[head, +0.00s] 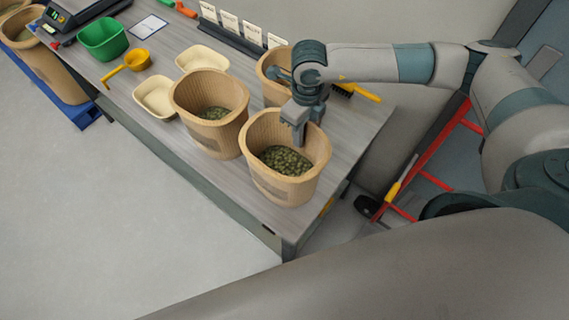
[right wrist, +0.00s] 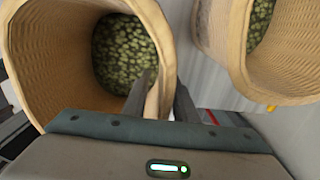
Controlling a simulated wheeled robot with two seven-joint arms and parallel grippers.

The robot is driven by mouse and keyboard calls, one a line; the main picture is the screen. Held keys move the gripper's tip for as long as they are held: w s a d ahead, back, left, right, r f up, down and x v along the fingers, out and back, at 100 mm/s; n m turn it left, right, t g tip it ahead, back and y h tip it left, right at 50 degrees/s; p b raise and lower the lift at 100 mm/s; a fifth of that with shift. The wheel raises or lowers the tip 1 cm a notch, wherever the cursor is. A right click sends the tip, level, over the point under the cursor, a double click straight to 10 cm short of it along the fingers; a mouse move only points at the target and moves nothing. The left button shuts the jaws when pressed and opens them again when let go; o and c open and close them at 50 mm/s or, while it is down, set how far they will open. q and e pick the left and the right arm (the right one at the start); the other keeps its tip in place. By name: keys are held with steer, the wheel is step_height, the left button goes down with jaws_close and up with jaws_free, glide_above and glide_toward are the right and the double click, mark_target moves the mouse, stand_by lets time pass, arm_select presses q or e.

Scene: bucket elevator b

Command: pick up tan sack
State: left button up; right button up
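The tan sack (head: 283,186) stands upright at the near right corner of the bench, open at the top, with green beans in it. My right gripper (head: 308,127) points down at its far right rim. In the right wrist view the sack (right wrist: 45,60) fills the left, and the fingers (right wrist: 166,90) stand on either side of its rim, one inside and one outside. A gap shows beside the rim, so the gripper looks open. Similar tan sacks stand beside it (head: 215,138) and behind it (head: 271,88). My left gripper is out of view.
The bench (head: 137,118) also holds cream trays (head: 155,96), a yellow scoop (head: 138,60), a green bin (head: 102,39), a scale (head: 78,13) and a card rack (head: 240,40). A yellow-handled brush (head: 360,90) lies behind my gripper. A red frame (head: 430,160) stands right of the bench.

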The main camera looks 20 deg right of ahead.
jaws_close()
stand_by(1.4)
